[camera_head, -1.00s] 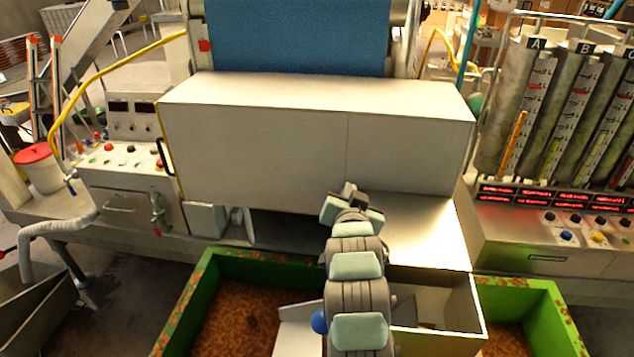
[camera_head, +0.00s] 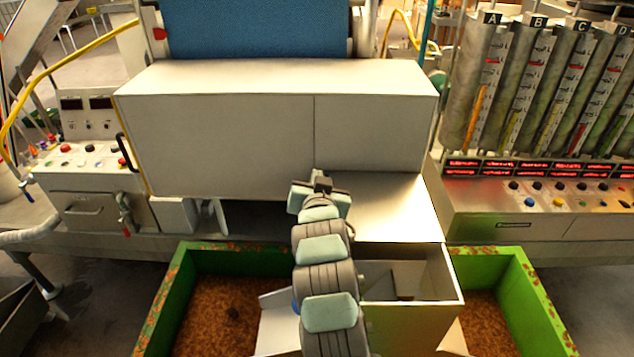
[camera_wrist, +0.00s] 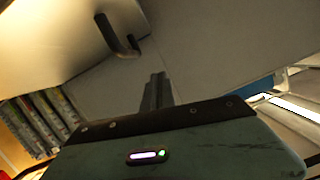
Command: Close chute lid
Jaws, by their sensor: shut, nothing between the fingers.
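The chute is an open-topped metal box (camera_head: 455,285) at the lower middle right, and I can see into it. A bare shiny steel plate (camera_head: 400,215) lies behind its opening, under the white cabinet; it looks like the lid, standing open. In the wrist view a bright metal panel (camera_wrist: 60,35) carries a dark hooked handle (camera_wrist: 120,36). I cannot tell for sure that this is the same plate. My gripper (camera_head: 322,178) is shut and empty, at the plate's left edge in front of the cabinet. Its fingers (camera_wrist: 157,92) are apart from the handle in the wrist view.
The white cabinet (camera_head: 220,140) stands close ahead of my gripper. A green bin (camera_head: 540,300) with brown contents lies below the chute. A control panel (camera_head: 90,150) is at left, and gauge columns (camera_head: 510,90) are at right.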

